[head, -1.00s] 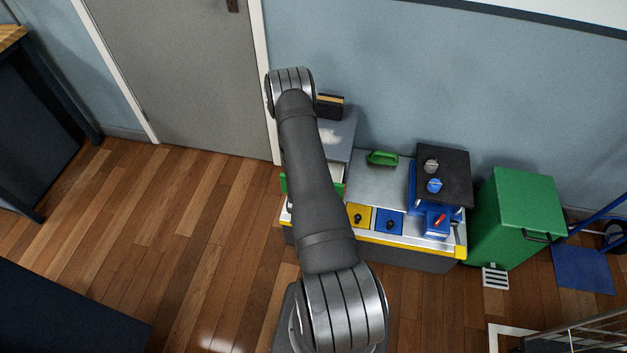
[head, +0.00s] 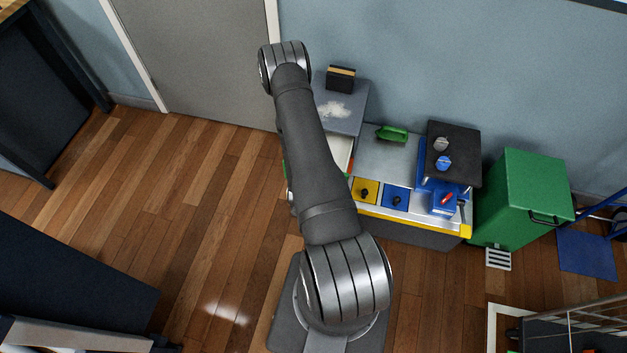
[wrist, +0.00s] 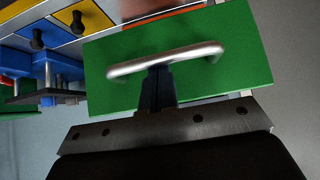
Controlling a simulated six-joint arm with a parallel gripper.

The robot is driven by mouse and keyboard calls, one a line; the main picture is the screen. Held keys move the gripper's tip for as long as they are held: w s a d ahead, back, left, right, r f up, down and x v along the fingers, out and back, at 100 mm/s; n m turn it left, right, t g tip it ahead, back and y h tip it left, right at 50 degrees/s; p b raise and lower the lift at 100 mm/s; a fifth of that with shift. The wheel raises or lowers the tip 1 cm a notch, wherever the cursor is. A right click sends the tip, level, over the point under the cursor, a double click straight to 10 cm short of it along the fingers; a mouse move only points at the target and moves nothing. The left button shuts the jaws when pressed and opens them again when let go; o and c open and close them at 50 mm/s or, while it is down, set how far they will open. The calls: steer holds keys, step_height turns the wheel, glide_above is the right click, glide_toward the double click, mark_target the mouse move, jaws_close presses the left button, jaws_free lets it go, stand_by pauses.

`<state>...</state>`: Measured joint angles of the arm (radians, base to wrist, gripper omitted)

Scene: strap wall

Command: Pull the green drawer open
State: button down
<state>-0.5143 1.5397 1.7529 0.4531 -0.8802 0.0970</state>
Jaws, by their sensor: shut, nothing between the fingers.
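The green drawer (wrist: 225,50) fills the middle of the wrist view, its front facing me with a silver bar handle (wrist: 195,53). My gripper (wrist: 158,72) is shut, with its fingertips at the middle of the handle bar; nothing is gripped between them. Whether the tips press on the bar or hook behind it is hard to tell. In the head view my arm hides the gripper and most of the drawer. A pale drawer interior (head: 341,152) shows beside my arm, so the drawer stands at least partly out from its grey cabinet (head: 350,95).
Right of the drawer are yellow (head: 365,191) and blue (head: 397,201) panels with black knobs, a green handled object (head: 391,133), a blue device (head: 443,200) and a green bin (head: 525,195). A black box (head: 341,79) stands on the cabinet.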

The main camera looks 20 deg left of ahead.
steer(key=v, duration=1)
steer(key=x, duration=1)
steer(key=shift+w, duration=0.5)
steer(key=shift+s, duration=0.1)
